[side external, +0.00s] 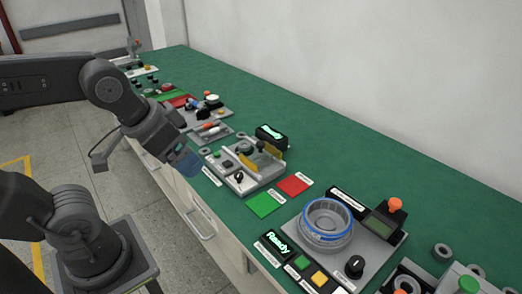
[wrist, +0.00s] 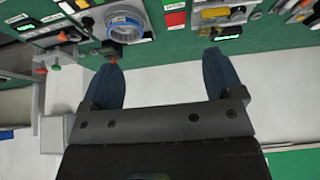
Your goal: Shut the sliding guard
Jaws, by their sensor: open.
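My gripper (side external: 186,164) hangs in the air at the bench's front edge, left of a grey fixture (side external: 240,178). The fixture carries upright yellow plates (side external: 262,160), which may be the sliding guard; I cannot tell how far they are slid. In the wrist view my gripper (wrist: 160,66) shows two blue fingers spread wide with nothing between them. The yellow part (wrist: 215,13) shows at the top right there, apart from the fingers.
A grey station with a blue-rimmed ring (side external: 327,222) and a "Ready" display (side external: 277,243) stands at the right. Green (side external: 263,204) and red (side external: 294,185) pads lie between it and the fixture. Small parts crowd the far bench. The green bench top is clear along the wall.

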